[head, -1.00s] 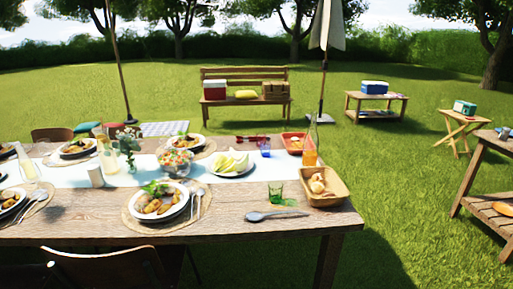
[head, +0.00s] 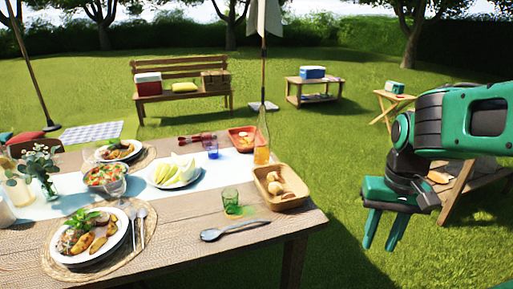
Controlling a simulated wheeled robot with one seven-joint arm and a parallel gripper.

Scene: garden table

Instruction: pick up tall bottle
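A tall bottle (head: 262,138) with a long clear neck and orange contents stands upright on the wooden table (head: 190,245), near its right end. It is behind the bread basket (head: 270,200) and beside a red tray (head: 238,146). My gripper (head: 382,245) is at the right of the head view, pointing down over the grass. It is clear of the table and well to the right of the bottle. Its two green fingers are apart with nothing between them.
A blue glass (head: 213,149) and a plate of melon (head: 175,172) stand left of the bottle. An umbrella pole (head: 263,75) rises behind it.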

